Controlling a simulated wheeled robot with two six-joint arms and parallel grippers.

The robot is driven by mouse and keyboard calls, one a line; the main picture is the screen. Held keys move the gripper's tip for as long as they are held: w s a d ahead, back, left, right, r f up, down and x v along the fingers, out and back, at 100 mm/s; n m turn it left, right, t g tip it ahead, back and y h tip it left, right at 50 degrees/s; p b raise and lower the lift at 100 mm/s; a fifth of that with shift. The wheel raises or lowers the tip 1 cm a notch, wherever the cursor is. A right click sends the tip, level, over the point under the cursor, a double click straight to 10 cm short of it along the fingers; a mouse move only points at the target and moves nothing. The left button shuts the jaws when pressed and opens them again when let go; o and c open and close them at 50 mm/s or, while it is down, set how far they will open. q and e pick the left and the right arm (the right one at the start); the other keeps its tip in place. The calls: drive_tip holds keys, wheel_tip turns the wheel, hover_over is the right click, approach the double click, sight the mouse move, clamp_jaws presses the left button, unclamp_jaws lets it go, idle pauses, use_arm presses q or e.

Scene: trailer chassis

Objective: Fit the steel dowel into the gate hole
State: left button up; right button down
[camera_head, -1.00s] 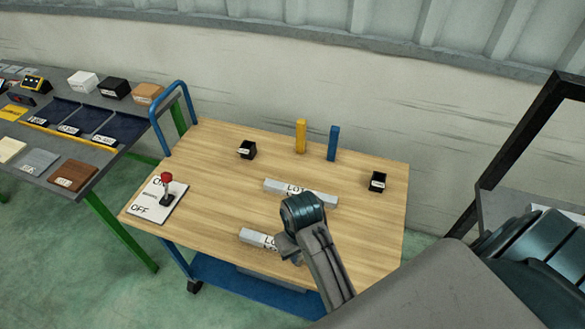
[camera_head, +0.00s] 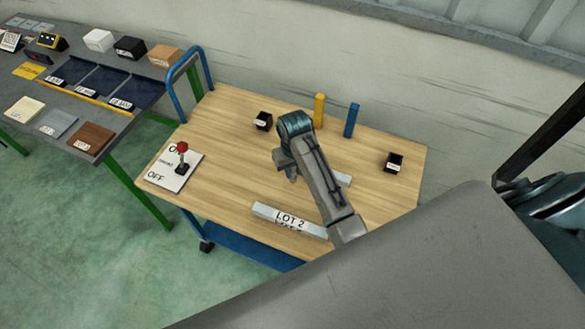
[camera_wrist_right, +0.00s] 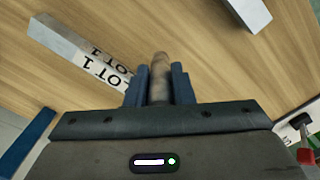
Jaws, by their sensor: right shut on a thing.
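My right gripper (camera_head: 291,172) is over the cart top, close to the rear grey bar. In the right wrist view its blue fingers (camera_wrist_right: 158,88) are shut on a brownish, round dowel (camera_wrist_right: 159,72), whose end sticks out past the fingertips. The dowel cannot be made out in the head view. The LOT 1 bar (camera_wrist_right: 88,52) lies beyond the fingers in the wrist view; in the head view my arm hides most of it, and one end (camera_head: 343,179) shows. The LOT 2 bar (camera_head: 285,219) lies nearer the front. I cannot make out the gate hole. My left gripper is not in view.
Two black boxes (camera_head: 263,121) (camera_head: 394,162), a yellow post (camera_head: 319,110) and a blue post (camera_head: 351,120) stand on the wooden cart top (camera_head: 225,150). A red-knobbed lever (camera_head: 182,155) stands on an ON/OFF plate at left. A grey bench (camera_head: 60,105) holds several boxes.

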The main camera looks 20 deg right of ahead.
drive_tip(key=shift+w, duration=0.6)
wheel_tip(320, 180, down, 3)
drive_tip(key=shift+w+r+p, duration=0.1)
drive_tip(key=shift+p, duration=0.95)
drive_tip(key=shift+d+f, duration=0.1)
drive_tip(key=shift+f, duration=0.3)
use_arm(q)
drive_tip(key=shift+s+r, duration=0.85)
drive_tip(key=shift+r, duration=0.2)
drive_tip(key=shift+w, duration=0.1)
use_arm(e)
drive_tip(key=shift+f, duration=0.1)
drive_tip(key=c, duration=1.3)
unclamp_jaws()
drive_tip(key=shift+o, duration=0.2)
